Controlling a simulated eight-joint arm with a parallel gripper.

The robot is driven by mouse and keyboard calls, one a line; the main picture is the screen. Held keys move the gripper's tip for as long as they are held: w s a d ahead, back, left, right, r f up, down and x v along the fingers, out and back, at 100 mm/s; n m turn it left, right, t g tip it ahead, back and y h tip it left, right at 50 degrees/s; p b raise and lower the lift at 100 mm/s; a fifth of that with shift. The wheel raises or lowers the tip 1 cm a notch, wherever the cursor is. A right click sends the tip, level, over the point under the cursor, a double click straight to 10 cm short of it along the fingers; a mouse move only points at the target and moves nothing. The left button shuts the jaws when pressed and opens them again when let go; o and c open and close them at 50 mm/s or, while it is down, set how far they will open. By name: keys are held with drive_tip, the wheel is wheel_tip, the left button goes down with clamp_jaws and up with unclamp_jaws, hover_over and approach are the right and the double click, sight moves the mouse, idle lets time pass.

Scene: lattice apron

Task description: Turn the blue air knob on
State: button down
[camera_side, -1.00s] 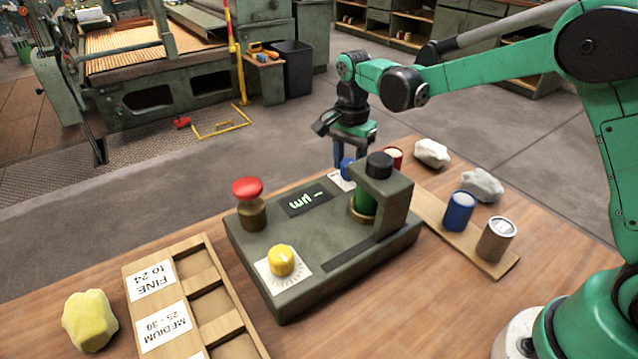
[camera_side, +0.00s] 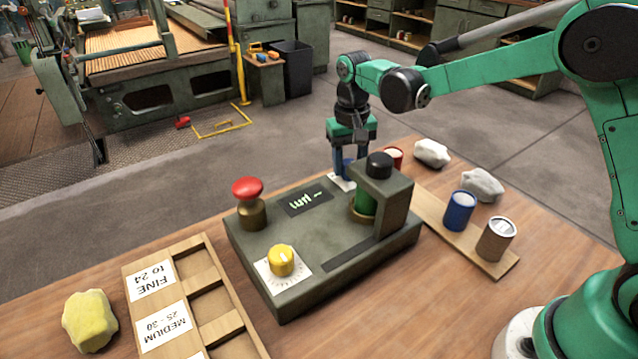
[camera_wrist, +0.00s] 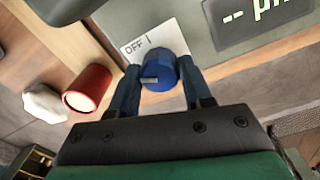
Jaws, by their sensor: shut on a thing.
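The blue air knob (camera_wrist: 159,74) sits on a white label plate (camera_wrist: 160,39) that reads "OFF" and "I". It is on the far end of the grey-green machine box (camera_side: 330,262). My gripper (camera_wrist: 158,86) is shut on the knob, with one blue finger on each side of it. The pale pointer mark on the knob lies to the left in the wrist view. In the side view my gripper (camera_side: 343,170) points down behind the machine's post, and its fingers hide most of the knob. The display (camera_side: 306,198) on the box is lit with green characters.
The machine's post with a black cap (camera_side: 379,165) stands close beside my gripper. A red mushroom button (camera_side: 247,189) and a yellow knob (camera_side: 281,260) are on the box. A red cup (camera_wrist: 87,88), blue and brown cans, and pale lumps stand nearby.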

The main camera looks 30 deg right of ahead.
drive_tip(key=n, duration=0.5)
drive_tip(key=shift+n, duration=0.3)
idle(0.4)
drive_tip(key=shift+c, duration=1.9)
unclamp_jaws()
drive_tip(key=shift+r, duration=2.8)
drive_tip(key=shift+f, duration=0.1)
